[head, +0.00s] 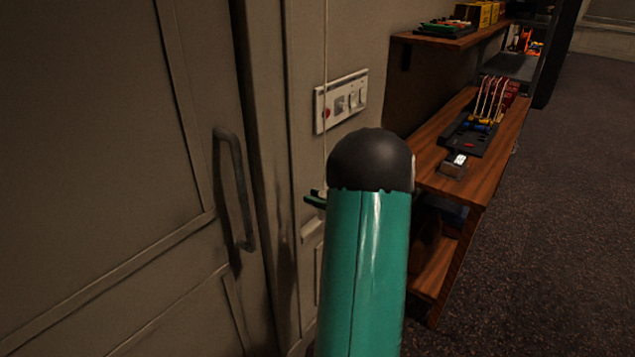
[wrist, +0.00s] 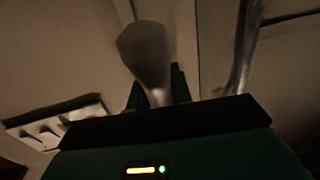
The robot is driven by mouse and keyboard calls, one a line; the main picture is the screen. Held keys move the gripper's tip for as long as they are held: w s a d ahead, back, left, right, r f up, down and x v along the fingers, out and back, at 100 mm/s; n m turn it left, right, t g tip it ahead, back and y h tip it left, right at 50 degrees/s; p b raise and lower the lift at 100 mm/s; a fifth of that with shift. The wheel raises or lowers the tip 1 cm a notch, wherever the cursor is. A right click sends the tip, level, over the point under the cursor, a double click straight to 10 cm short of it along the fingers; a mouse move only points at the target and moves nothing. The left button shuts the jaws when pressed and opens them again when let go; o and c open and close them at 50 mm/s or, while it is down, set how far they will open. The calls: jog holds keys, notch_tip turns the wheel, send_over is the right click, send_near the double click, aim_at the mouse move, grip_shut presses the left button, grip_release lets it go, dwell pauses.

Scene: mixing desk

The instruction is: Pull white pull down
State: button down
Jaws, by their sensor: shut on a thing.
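The white pull hangs on a thin pale cord (head: 325,60) in front of the wall, left of the switch panel. In the wrist view the pull (wrist: 146,52) is a rounded knob with a narrow lighter neck, dim in the shade. My gripper (wrist: 158,93) is shut on it, with one dark green finger on each side of the neck. In the head view only a green fingertip part of my gripper (head: 315,199) shows at the cord's lower end. My own green arm hides the rest of the gripper there.
A switch panel (head: 341,100) with a red button is on the wall close by; it also shows in the wrist view (wrist: 58,124). A door with a metal handle (head: 234,188) stands left. A wooden shelf unit (head: 425,163) with items stands right. Dark carpet (head: 560,210) is clear beyond it.

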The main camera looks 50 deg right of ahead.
jog(key=shift+f, duration=0.35)
jog(key=c, duration=1.3)
grip_release()
jog(key=shift+o, duration=0.2)
jog(key=s+d, duration=0.2)
jog(key=s, duration=1.1)
jog(key=shift+s+d, duration=0.25)
jog(key=shift+s, duration=0.05)
